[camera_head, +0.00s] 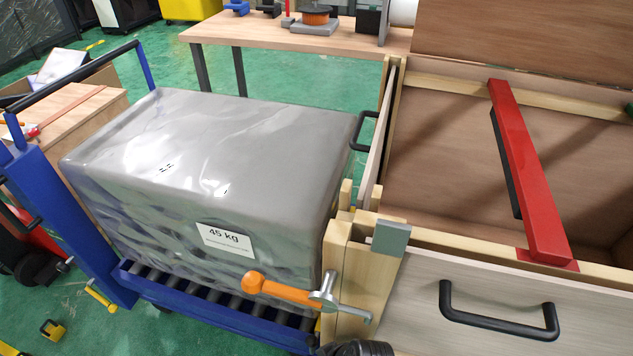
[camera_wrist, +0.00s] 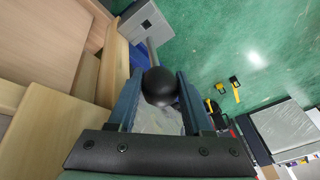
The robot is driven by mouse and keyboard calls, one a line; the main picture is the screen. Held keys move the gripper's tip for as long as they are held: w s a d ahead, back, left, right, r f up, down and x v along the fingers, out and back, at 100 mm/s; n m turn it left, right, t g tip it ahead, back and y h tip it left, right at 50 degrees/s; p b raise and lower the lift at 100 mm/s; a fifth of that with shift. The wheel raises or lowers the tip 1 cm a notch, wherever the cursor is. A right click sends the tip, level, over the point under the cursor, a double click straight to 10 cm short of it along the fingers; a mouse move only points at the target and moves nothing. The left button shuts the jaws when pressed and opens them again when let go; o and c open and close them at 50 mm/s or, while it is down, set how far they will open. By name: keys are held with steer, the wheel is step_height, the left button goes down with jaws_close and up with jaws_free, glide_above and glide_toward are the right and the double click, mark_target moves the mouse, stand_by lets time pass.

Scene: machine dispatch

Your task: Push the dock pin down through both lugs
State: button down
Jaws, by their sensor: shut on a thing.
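In the wrist view my gripper (camera_wrist: 159,74) is shut on a black ball knob (camera_wrist: 160,88), with one finger on each side. A grey rod (camera_wrist: 152,52) shows beyond the knob, towards a grey metal plate (camera_wrist: 146,24) with a small dark mark. I take knob and rod to be the dock pin. The rod's lower end is hidden, so I cannot tell whether it passes through either lug. In the head view a grey metal plate (camera_head: 391,237) sits on the crate's corner post. My gripper's fingers cannot be made out in the head view.
A blue roller cart (camera_head: 200,303) carries a grey wrapped load (camera_head: 210,150) beside the open wooden crate (camera_head: 500,290). An orange-handled metal lever (camera_head: 285,290) juts out near the post. A red bar (camera_head: 530,175) spans the crate. Green floor is open behind the cart.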

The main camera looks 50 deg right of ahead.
steer(key=shift+f+b, duration=1)
steer(key=shift+f, duration=0.7)
steer(key=shift+p, duration=0.55)
stand_by(0.3)
step_height(320, 180, down, 7)
steer(key=b, duration=0.5)
steer(key=shift+b, duration=0.4)
stand_by(2.0)
steer(key=shift+c, duration=2.2)
jaws_free()
steer(key=shift+o, duration=1)
steer(key=shift+d+f, duration=0.1)
steer(key=shift+s, duration=0.1)
steer(key=a+p+v, duration=0.1)
steer(key=p+v, duration=0.4)
steer(key=v, duration=0.8)
steer(key=shift+d, duration=0.3)
